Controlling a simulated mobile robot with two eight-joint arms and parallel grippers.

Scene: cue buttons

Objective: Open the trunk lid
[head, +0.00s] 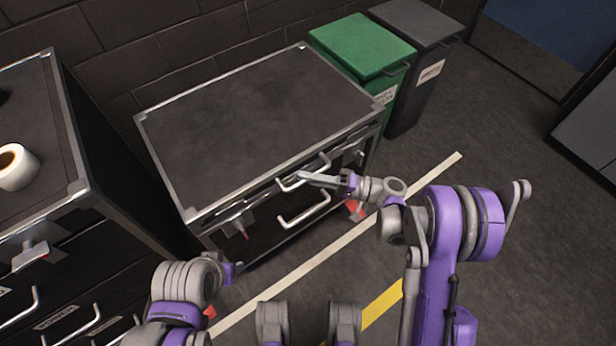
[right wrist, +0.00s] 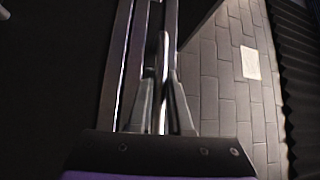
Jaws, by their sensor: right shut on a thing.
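The trunk is a black case with metal edges, and its flat lid (head: 255,115) is down. A pale bar handle (head: 288,186) sits along the lid's front edge, with another handle (head: 303,218) below it on the front. My right gripper (head: 308,177) reaches in from the right and is shut on the upper handle. In the right wrist view, a light bar of the handle (right wrist: 162,60) stands between the fingers of my right gripper (right wrist: 162,95). Part of my left arm shows at the lower left, but I see no fingers of it.
A dark drawer cabinet (head: 70,155) with a white roll (head: 17,167) on top stands at the left. A green-lidded bin (head: 362,44) and a grey bin (head: 415,20) stand right of the trunk. Open floor (head: 500,130) lies to the right, and a wall is behind.

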